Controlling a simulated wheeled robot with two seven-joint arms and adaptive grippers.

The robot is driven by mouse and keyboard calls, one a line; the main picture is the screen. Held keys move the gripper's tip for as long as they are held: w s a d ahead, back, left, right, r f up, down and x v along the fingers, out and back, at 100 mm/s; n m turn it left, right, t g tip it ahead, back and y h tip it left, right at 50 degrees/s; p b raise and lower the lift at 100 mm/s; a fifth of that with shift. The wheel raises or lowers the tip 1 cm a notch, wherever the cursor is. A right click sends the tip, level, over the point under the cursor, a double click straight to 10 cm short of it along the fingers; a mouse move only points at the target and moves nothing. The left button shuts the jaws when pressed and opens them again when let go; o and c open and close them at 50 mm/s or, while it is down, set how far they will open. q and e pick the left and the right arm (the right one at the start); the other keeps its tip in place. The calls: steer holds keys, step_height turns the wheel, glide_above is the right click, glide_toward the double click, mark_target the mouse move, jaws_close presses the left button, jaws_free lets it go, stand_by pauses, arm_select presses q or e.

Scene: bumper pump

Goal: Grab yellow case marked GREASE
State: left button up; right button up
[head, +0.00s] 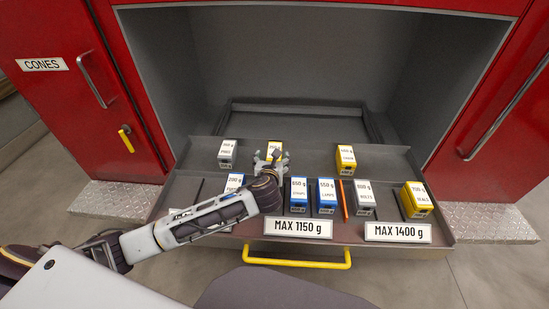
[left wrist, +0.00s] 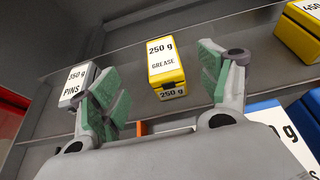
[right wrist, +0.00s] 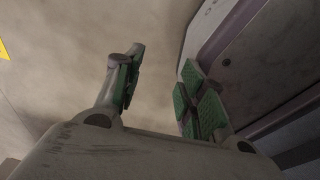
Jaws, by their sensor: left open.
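The yellow case marked GREASE, 250 g, (left wrist: 167,68) stands on the grey shelf ahead of my left gripper in the left wrist view. In the head view its top (head: 275,147) shows just behind that gripper, partly covered. My left gripper (head: 270,160) is open, and in the left wrist view its green-padded fingers (left wrist: 160,85) stand apart to either side of the case, with the case beyond them. My right gripper (right wrist: 160,90) has its fingers apart with nothing between them, over bare floor; it is out of the head view.
A grey PINS case (head: 227,153) stands left of the GREASE case and another yellow case (head: 346,158) stands to the right. Blue cases (head: 326,195), a grey case (head: 365,198) and a yellow case (head: 418,199) line the front row. Signs read MAX 1150 g (head: 298,226) and MAX 1400 g (head: 398,232).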

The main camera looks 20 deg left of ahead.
arm_select(q)
glide_toward(275, 147)
steer(key=shift+x, duration=1.95)
steer(key=shift+w+b, duration=0.2)
steer(key=shift+b, duration=0.1)
arm_select(e)
steer(key=shift+w+d+f, duration=0.2)
steer(key=shift+w+d, duration=0.2)
steer(key=shift+w, duration=0.1)
arm_select(q)
steer(key=shift+a, duration=0.1)
steer(key=shift+x, duration=2.15)
steer(key=shift+w+f, duration=0.2)
steer(key=shift+w, duration=0.1)
arm_select(e)
steer(key=shift+d+f, duration=0.25)
steer(key=shift+d, duration=0.15)
steer(key=shift+w+d, duration=0.1)
